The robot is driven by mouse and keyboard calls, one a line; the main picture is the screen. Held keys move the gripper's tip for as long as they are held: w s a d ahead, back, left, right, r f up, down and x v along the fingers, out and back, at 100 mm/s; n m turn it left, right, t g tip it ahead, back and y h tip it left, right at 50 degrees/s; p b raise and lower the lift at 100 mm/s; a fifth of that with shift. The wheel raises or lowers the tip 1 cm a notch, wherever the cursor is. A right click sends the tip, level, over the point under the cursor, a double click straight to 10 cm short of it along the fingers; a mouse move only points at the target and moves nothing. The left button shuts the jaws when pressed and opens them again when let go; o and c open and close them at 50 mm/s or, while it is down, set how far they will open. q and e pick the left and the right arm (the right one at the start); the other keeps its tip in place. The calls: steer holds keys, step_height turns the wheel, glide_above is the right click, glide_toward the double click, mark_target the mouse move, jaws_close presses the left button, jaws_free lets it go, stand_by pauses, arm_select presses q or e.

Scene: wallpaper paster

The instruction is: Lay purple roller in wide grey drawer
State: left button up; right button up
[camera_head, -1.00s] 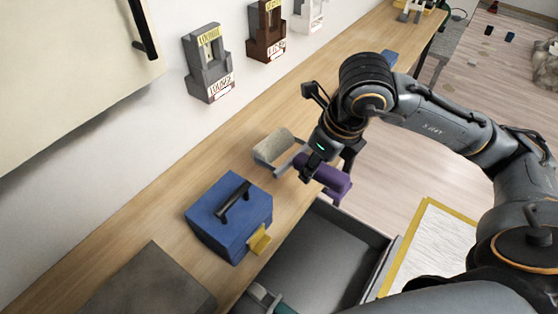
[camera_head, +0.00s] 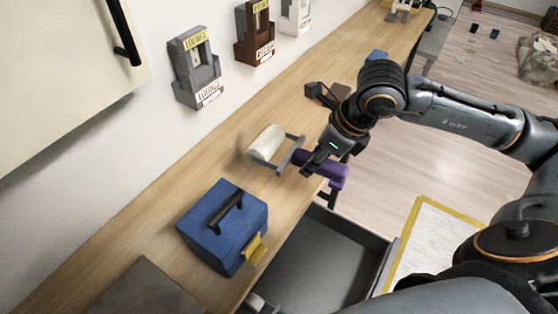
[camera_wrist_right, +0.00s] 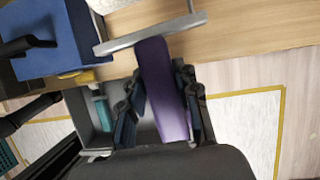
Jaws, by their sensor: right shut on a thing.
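The purple roller has a purple handle (camera_head: 332,175), a grey wire frame and a cream sleeve (camera_head: 266,142). My right gripper (camera_head: 312,163) is shut on the handle, and the sleeve points left over the wooden counter. In the right wrist view the handle (camera_wrist_right: 162,75) runs between both fingers (camera_wrist_right: 163,100) up to the grey frame. The wide grey drawer (camera_head: 325,250) is pulled open below the counter's front edge, nearer than the roller. Its inside is mostly bare; a teal-handled thing (camera_wrist_right: 103,112) shows in the right wrist view. My left gripper is out of view.
A blue toolbox (camera_head: 215,230) with a yellow clasp stands on the counter (camera_head: 160,185) beside the drawer. A grey slab (camera_head: 145,290) lies nearer. Label holders (camera_head: 195,65) hang on the wall. A yellow-edged white sheet (camera_head: 430,240) lies right of the drawer.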

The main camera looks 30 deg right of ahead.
mark_target(299, 142)
steer(key=w+f, duration=0.1)
steer(key=w, duration=0.1)
steer(key=w+p, duration=0.1)
steer(key=w, duration=0.1)
steer(key=w+f, duration=0.1)
steer(key=w, duration=0.2)
steer(key=shift+a+f, duration=0.35)
steer(key=shift+a, duration=0.05)
steer(key=w+f, duration=0.2)
steer(key=f, duration=0.1)
steer(key=w+f+p, duration=0.1)
steer(key=f, duration=0.1)
steer(key=shift+w+a, duration=0.15)
steer(key=shift+w, duration=0.25)
steer(key=f, duration=0.2)
steer(key=f+p, duration=0.1)
steer(key=shift+w+f, duration=0.4)
steer(key=shift+f+b, duration=0.45)
steer(key=shift+b, duration=0.05)
steer(key=o, duration=1)
steer(key=shift+r, duration=0.1)
